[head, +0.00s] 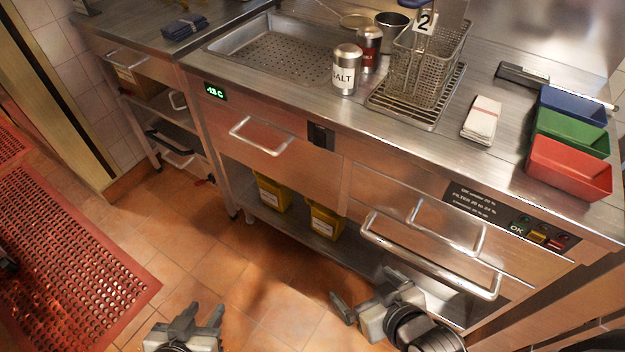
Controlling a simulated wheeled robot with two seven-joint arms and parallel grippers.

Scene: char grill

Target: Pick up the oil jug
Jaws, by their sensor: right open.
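Two yellow containers with white labels stand on the low shelf under the counter, a left one (272,194) and a right one (325,219). Their tops are partly hidden by the drawer front above, and I cannot tell which of them is the oil jug. My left gripper (203,313) is low at the bottom edge, over the tiled floor, open and empty. My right gripper (364,290) is open and empty, in front of the cabinet, below and right of the right yellow container. Neither gripper touches a container.
A large bar handle (430,258) juts out above my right gripper. The lower shelf's front edge (290,236) lies before the containers. The counter holds a salt shaker (346,70), a fry basket (428,62) and coloured trays (570,168). A red mat (65,260) covers floor at left.

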